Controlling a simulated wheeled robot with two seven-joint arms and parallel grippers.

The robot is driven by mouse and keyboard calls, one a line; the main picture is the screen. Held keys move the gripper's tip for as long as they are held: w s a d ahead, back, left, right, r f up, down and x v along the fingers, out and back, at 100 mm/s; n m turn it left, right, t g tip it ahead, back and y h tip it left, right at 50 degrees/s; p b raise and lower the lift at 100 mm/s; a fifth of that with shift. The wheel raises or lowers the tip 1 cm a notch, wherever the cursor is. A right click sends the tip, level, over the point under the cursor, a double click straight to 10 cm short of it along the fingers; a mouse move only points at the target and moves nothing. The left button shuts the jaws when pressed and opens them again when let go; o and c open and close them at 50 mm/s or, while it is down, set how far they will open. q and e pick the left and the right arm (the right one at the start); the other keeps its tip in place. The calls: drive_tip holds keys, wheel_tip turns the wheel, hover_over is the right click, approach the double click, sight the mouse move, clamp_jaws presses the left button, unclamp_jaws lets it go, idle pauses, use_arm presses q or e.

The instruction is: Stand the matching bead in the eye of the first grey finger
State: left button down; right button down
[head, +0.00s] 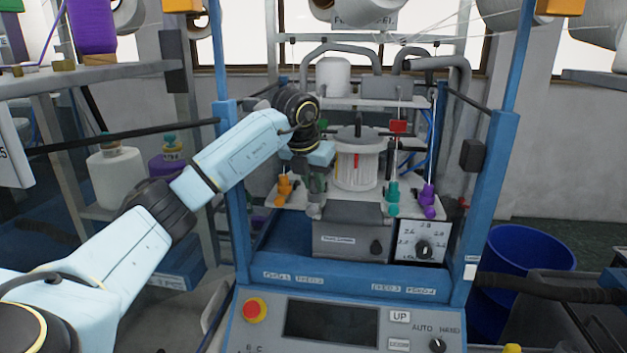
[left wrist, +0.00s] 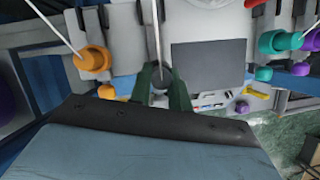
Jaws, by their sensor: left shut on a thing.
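My left gripper (head: 317,184) reaches down at the left of the white shelf, right of the orange beads (head: 284,188). In the left wrist view its two dark green fingers (left wrist: 160,90) are closed around a small grey bead (left wrist: 160,76), with a thin rod or thread rising above it. The fingers hide much of this bead; I cannot tell whether it touches a finger's eye. The orange bead (left wrist: 92,60) sits at left on a grey finger. Teal beads (head: 392,196) and purple beads (head: 429,200) stand at the right. My right gripper is not in view.
A clear ribbed jar (head: 356,160) stands behind the gripper. A grey box (head: 350,232) and a dial plate (head: 423,241) are in front. Blue posts (head: 494,165) flank the frame. A control panel (head: 330,320) lies nearer, and a blue bin (head: 530,250) stands right.

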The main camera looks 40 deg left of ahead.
use_arm(q)
drive_tip(key=c, duration=1.2)
unclamp_jaws()
drive_tip(key=shift+c, duration=0.2)
drive_tip(key=b+v, duration=0.1)
drive_tip(key=v, duration=1.2)
drive_tip(key=shift+s+r, duration=0.15)
